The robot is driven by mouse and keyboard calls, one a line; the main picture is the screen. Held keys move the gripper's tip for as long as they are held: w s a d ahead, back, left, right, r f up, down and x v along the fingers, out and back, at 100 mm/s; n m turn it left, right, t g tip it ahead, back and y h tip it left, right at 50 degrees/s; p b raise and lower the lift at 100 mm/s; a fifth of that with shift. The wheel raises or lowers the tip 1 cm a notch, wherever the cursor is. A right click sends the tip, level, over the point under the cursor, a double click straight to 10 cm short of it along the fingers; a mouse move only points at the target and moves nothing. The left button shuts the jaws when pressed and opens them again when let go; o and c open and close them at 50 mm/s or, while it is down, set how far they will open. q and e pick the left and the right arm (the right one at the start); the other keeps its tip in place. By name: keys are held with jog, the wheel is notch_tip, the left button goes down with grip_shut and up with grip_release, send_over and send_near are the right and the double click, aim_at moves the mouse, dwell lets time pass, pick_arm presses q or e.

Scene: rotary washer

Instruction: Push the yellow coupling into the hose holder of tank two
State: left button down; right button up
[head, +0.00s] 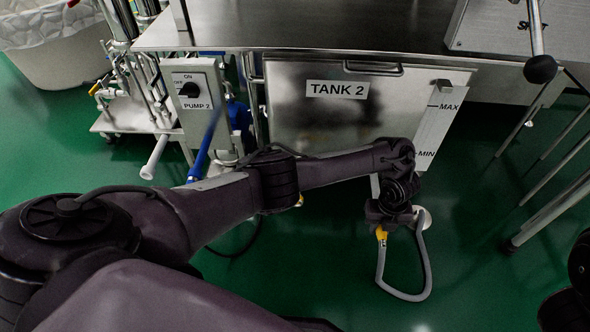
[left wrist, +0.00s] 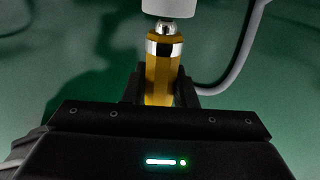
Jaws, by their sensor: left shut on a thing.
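My left gripper (head: 384,222) is in front of tank two, below the tank's lower right corner. It is shut on the yellow coupling (head: 381,236), which also shows between the fingers in the left wrist view (left wrist: 160,78). The coupling has a silver collar and a metal tip. The tip points at a pale grey cylinder (left wrist: 168,7) at the top edge of that view; whether it is inside or only touching I cannot tell. I cannot tell if this cylinder is the hose holder. A grey hose (head: 427,270) loops below the gripper. Tank two (head: 310,125) carries a "TANK 2" label.
A level gauge (head: 440,120) marked MAX and MIN is on the tank's right side. The pump 2 switch box (head: 193,100) stands left of the tank. Metal legs (head: 550,212) stand at the right. The green floor around the hose is clear.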

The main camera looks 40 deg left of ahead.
pick_arm(q)
jog(key=shift+w+a+b, duration=0.3)
jog(key=shift+w+b, duration=0.25)
jog(key=c, duration=1.1)
grip_release()
notch_tip(320, 180, up, 8)
jog(key=p, duration=0.5)
jog(key=shift+f, duration=0.1)
